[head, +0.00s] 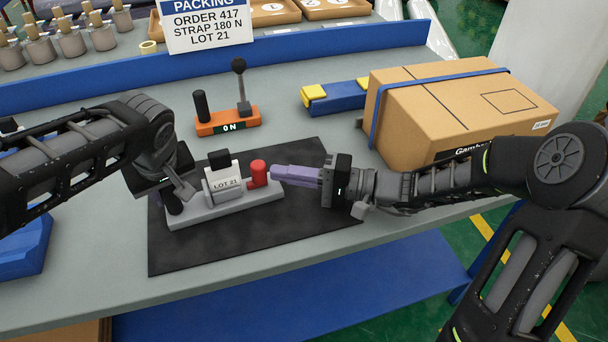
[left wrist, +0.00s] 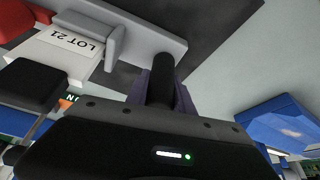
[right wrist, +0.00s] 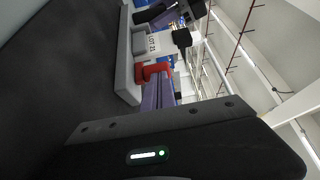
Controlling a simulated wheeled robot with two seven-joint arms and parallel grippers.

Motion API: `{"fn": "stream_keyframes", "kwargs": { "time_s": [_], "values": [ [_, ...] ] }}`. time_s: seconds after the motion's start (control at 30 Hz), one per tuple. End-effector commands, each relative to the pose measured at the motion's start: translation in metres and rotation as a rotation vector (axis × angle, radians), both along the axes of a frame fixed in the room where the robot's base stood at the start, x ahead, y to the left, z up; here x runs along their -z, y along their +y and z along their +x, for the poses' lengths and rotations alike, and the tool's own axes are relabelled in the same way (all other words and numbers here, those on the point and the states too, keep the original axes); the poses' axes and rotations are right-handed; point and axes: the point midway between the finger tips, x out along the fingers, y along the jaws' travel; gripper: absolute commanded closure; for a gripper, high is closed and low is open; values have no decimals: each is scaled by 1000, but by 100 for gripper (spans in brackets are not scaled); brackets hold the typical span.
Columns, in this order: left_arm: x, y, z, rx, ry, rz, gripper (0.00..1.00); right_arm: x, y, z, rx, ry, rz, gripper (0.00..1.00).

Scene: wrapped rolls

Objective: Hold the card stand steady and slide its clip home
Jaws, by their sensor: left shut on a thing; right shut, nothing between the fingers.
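The card stand (head: 228,208) lies on a dark mat, with a long grey base and a white "LOT 21" card (head: 226,184) upright at its middle. A black post (head: 173,204) rises from its left end; it also shows in the left wrist view (left wrist: 161,72). My left gripper (head: 178,194) is shut on this post. The red clip (head: 258,173) is at the right part of the base, a little right of the card; the right wrist view shows it too (right wrist: 150,71). My right gripper (head: 274,172) is shut and empty, its purple fingertips right beside the clip; contact is unclear.
Behind the mat (head: 320,225) stands an orange switch box (head: 226,123) reading "ON", with a lever. A strapped carton (head: 440,105) and a blue block with yellow end (head: 335,98) are at the back right. A blue bin (head: 25,248) is at left. The mat's front is clear.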

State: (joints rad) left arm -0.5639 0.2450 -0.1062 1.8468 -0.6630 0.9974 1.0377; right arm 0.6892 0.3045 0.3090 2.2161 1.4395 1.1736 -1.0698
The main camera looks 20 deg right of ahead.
Motion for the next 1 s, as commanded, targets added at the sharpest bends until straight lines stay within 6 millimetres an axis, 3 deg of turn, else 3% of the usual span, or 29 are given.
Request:
{"fn": "stream_keyframes", "kwargs": {
  "time_s": [0.57, 1.0],
  "values": [
    [-1, -1, 0, 1, -2, -2, 100, 0, 17, 6, -3, 0, 0, 100],
    [-1, -2, 0, 5, -2, -2, 100, 0, 9, 4, 3, 0, -1, 100]
  ]
}}
